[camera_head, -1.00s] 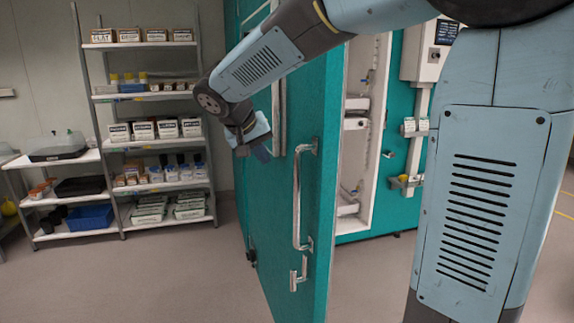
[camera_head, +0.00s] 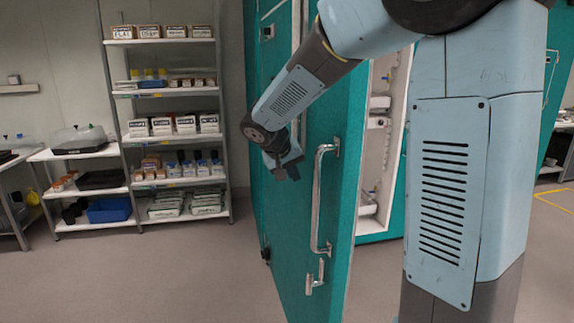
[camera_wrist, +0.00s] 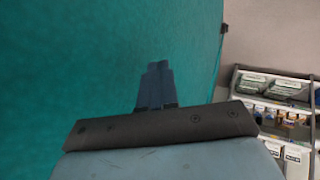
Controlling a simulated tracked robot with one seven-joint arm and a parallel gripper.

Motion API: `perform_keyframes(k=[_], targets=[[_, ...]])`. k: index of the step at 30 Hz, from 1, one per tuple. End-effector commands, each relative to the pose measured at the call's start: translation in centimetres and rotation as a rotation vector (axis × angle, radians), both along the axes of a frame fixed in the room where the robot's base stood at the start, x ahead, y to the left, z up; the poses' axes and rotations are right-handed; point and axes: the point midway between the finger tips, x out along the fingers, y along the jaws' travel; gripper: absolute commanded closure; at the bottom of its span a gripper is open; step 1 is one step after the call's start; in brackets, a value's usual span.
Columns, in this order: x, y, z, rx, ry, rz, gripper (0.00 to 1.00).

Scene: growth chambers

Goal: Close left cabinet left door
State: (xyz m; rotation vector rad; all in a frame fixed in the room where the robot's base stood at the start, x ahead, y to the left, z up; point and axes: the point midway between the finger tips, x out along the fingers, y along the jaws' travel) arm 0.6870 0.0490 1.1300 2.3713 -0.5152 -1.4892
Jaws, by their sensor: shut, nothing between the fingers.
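The teal cabinet door (camera_head: 335,170) stands swung open in the head view, with a long metal handle (camera_head: 317,200) and a small latch (camera_head: 315,277) below it on its outer face. The pale cabinet interior (camera_head: 375,180) shows through the gap to the right of the door. My gripper (camera_head: 287,172) is shut and empty at the door's outer face, left of the handle. In the wrist view my shut fingers (camera_wrist: 157,85) point along the teal door surface (camera_wrist: 90,60), which fills the left and middle. I cannot tell whether the fingertips touch the door.
A metal shelf rack (camera_head: 170,120) with boxes stands along the back wall at left; it also shows in the wrist view (camera_wrist: 235,80). A side table (camera_head: 75,153) stands beside it. The grey floor (camera_head: 150,275) left of the door is clear.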

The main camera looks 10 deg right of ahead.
Motion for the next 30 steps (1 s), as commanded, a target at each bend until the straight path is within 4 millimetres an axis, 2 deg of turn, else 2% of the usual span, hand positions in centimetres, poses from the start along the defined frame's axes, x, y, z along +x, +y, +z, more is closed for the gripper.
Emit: perform_keyframes(k=[3,9,24,30], targets=[[0.0,-1.9,0.2,0.0,-0.004,-0.005,1.0],[0.1,-3.3,0.2,0.001,-0.003,-0.004,1.0],[0.1,-3.7,0.3,0.001,-0.003,-0.001,1.0],[0.2,-4.7,0.3,0.001,-0.004,0.023,1.0]])
